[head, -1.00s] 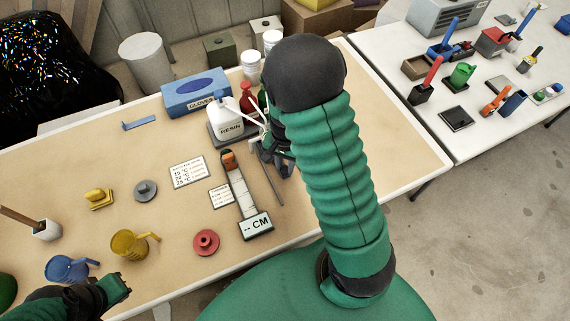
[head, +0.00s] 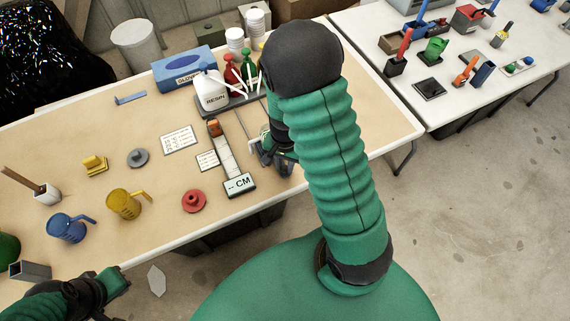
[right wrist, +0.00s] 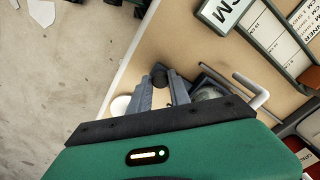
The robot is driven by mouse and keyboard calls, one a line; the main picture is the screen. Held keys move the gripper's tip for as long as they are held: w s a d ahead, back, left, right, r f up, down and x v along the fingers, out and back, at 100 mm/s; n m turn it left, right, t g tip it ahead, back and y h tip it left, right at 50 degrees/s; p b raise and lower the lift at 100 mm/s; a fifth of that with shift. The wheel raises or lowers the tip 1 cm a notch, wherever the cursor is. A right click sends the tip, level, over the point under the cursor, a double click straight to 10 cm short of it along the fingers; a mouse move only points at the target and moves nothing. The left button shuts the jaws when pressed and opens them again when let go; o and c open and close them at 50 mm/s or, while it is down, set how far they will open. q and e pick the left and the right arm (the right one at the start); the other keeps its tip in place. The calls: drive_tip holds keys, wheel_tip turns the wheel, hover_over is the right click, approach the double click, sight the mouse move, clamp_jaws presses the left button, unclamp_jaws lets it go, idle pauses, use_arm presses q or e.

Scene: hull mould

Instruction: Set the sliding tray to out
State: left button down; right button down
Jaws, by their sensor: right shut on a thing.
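The sliding tray is mostly hidden by my right arm in the head view; grey rails (head: 245,121) that seem to belong to it run toward the table's front edge. My right gripper (head: 266,152) is low over the table, right of the CM gauge. In the right wrist view the gripper (right wrist: 160,92) is shut on a dark round knob (right wrist: 159,75). Beside it are a dark tray-like part (right wrist: 228,88) with a pale round thing in it and a bent light rod (right wrist: 262,98). My left gripper (head: 118,284) is off the table's front edge; its fingers are unclear.
The CM gauge (head: 240,184) lies close left of my right gripper. A resin jug (head: 211,92) and coloured bottles (head: 232,72) stand behind. A red disc (head: 194,201) and yellow jug (head: 123,204) are farther left.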

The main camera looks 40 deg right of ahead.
drive_tip(key=c, duration=1.2)
unclamp_jaws()
drive_tip(key=shift+s+f, duration=0.15)
drive_tip(key=shift+s, duration=0.1)
drive_tip(key=shift+w+r, duration=0.1)
drive_tip(key=shift+r, duration=0.2)
wheel_tip(320, 180, up, 16)
drive_tip(key=p, duration=0.4)
drive_tip(key=shift+r, duration=0.1)
